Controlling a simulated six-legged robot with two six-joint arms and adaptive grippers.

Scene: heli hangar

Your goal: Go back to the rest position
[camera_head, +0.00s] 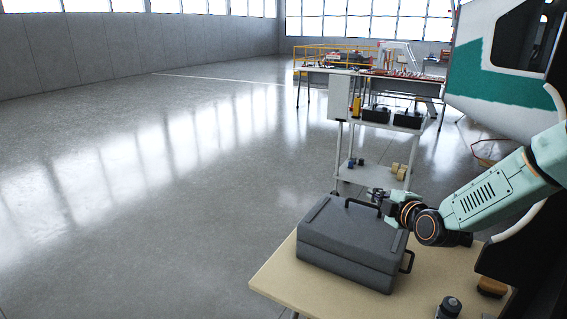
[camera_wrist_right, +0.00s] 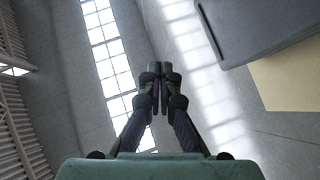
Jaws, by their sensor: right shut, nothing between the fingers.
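My right gripper (camera_head: 377,194) is above the far side of a dark grey toolbox, its arm coming in from the right. In the right wrist view the right gripper (camera_wrist_right: 160,70) is shut with its fingers together and nothing between them. The closed toolbox (camera_head: 345,235) lies on a light wooden table (camera_head: 275,275), with a handle on top and one on its right side. A corner of the toolbox (camera_wrist_right: 250,25) also shows at the upper right of the right wrist view, apart from the fingers. My left gripper is not in view.
A small dark bottle (camera_head: 448,308) and a brown-topped brush-like item (camera_head: 492,287) stand at the table's front right. A white trolley (camera_head: 375,180) stands behind the table, with workbenches further back. A white and green helicopter (camera_head: 500,65) is at the right. The floor at left is clear.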

